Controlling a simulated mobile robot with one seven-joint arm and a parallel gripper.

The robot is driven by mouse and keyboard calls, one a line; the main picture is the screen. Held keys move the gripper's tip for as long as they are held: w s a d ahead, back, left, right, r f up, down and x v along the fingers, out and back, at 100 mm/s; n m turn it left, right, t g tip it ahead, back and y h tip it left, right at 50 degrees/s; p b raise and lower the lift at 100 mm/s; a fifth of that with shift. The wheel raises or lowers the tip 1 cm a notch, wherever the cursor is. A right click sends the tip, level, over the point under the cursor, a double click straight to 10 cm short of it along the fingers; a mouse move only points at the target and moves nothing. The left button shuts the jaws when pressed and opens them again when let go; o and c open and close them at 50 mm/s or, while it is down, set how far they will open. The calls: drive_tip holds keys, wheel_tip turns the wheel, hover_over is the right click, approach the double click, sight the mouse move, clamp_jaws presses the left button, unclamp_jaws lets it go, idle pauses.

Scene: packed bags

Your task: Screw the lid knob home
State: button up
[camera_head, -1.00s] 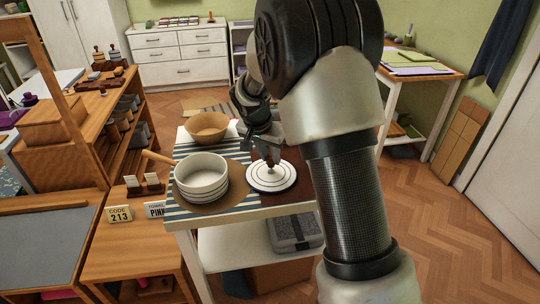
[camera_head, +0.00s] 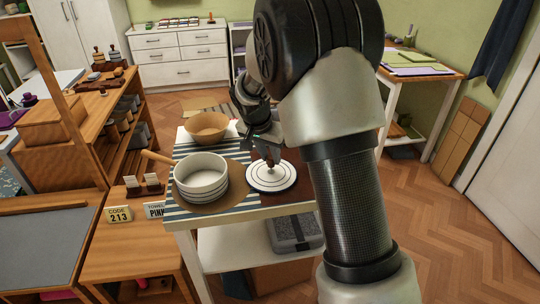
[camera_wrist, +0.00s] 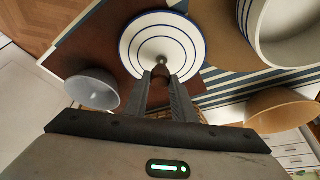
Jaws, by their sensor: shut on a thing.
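The lid (camera_head: 257,183) is a white disc with dark blue rings, lying flat on the dark red-brown part of the table top, right of the pot. It also shows in the wrist view (camera_wrist: 135,42). My gripper (camera_head: 270,156) points down over the lid's middle and is shut on the small brown knob (camera_wrist: 160,72). In the wrist view a small pale stud (camera_wrist: 161,60) shows at the lid's centre, right by the knob's end. I cannot tell how far the knob is seated. The white pot (camera_head: 201,190) with blue stripes stands open on a brown round mat.
A tan bowl (camera_head: 207,133) stands behind the pot, and the pot's wooden handle (camera_head: 158,157) sticks out left. A grey bowl (camera_wrist: 92,88) shows beside the lid in the wrist view. A grey case (camera_head: 294,233) sits on the shelf below. Name signs (camera_head: 118,215) stand on the left bench.

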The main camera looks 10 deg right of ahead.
drive_tip(key=shift+f+b, duration=0.75)
drive_tip(key=shift+f, duration=0.1)
idle(0.4)
drive_tip(key=o, duration=1.1)
drive_tip(key=shift+r, duration=0.1)
